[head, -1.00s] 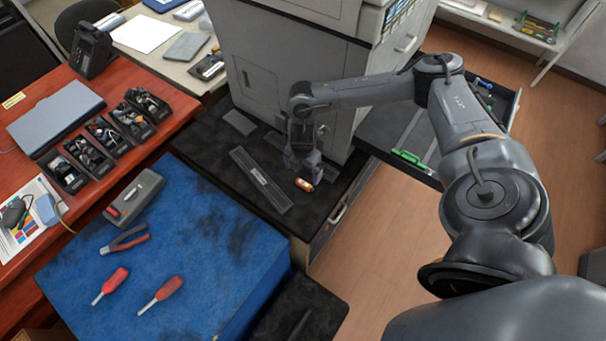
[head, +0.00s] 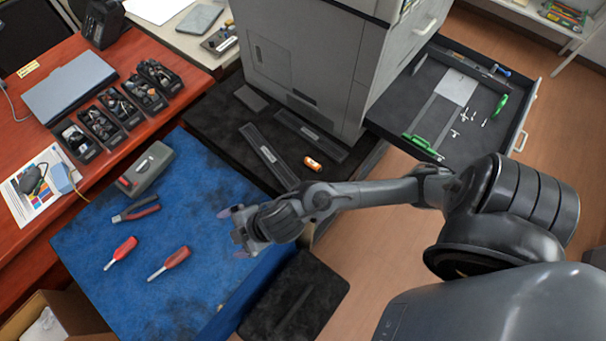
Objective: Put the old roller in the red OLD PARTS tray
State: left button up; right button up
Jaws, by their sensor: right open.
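My right gripper (head: 238,230) is open and appears empty above the right edge of the blue mat. My left gripper is not in view. I see no red OLD PARTS tray in this view. I cannot tell for sure which thing is the old roller. A small orange and white piece (head: 313,163) lies on the black surface in front of the grey printer, to the right of a long dark strip (head: 268,160). A second dark strip (head: 322,141) lies close to the printer. The right gripper is apart from all of these.
The grey printer (head: 300,55) stands at the back. An open drawer (head: 400,118) at right has green handles and loose white bits. The blue mat (head: 210,210) carries red-handled tools and a grey case (head: 147,168). A black box (head: 318,283) stands at the front.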

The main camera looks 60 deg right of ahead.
jog(key=s+d+f+m+g+h, duration=0.2)
jog(key=s+d+m+g+h, duration=0.1)
jog(key=s+d+m, duration=0.7)
jog(key=s+d+g, duration=0.1)
jog(key=s, duration=0.2)
jog(key=shift+d+m, duration=0.15)
jog(key=shift+m, duration=0.25)
jog(key=shift+w, duration=0.1)
